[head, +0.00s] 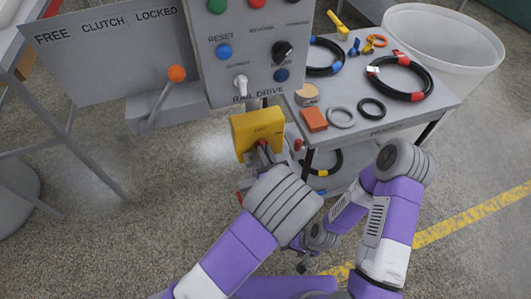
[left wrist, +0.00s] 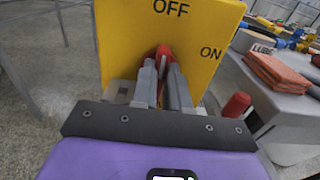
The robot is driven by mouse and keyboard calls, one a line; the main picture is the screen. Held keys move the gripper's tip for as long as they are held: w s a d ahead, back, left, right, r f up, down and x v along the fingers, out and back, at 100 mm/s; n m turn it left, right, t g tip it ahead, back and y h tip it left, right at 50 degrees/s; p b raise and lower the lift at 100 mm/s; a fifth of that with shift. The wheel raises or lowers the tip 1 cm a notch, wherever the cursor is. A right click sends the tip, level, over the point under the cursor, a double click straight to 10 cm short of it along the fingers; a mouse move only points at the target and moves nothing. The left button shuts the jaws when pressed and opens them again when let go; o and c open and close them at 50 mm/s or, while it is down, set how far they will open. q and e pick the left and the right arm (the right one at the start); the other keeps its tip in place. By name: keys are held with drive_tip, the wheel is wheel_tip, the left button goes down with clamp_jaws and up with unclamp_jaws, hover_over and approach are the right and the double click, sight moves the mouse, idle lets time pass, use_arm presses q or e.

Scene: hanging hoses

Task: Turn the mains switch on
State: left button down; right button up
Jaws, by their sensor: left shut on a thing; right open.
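The mains switch is a yellow box (head: 254,124) below the grey control panel. In the left wrist view its yellow face (left wrist: 125,35) reads OFF at top centre and ON to the right. Its red handle (left wrist: 163,52) lies just under the OFF mark. My left gripper (left wrist: 162,78) is shut on this red handle, one finger on each side; the fingers hide much of it. In the head view my left gripper (head: 264,155) is at the front of the box. My right gripper (head: 303,262) is open and empty, low and apart from the switch.
The grey control panel (head: 222,22) has buttons and knobs. An orange-knobbed lever (head: 175,75) is left of the switch.

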use_arm(q)
drive_tip(key=shift+r+m+p, duration=0.1)
drive_tip(key=shift+m+p, duration=0.7)
drive_tip(key=shift+p, duration=0.25)
drive_tip(key=m+p, duration=0.3)
drive_tip(key=shift+d, duration=0.15)
drive_tip(key=shift+m+p, duration=1.2)
drive_tip(key=shift+d+f+m+p, duration=0.1)
drive_tip(key=shift+f+m+p, duration=0.15)
drive_tip(key=shift+m+p, duration=0.55)
drive_tip(key=c, duration=1.1)
unclamp_jaws()
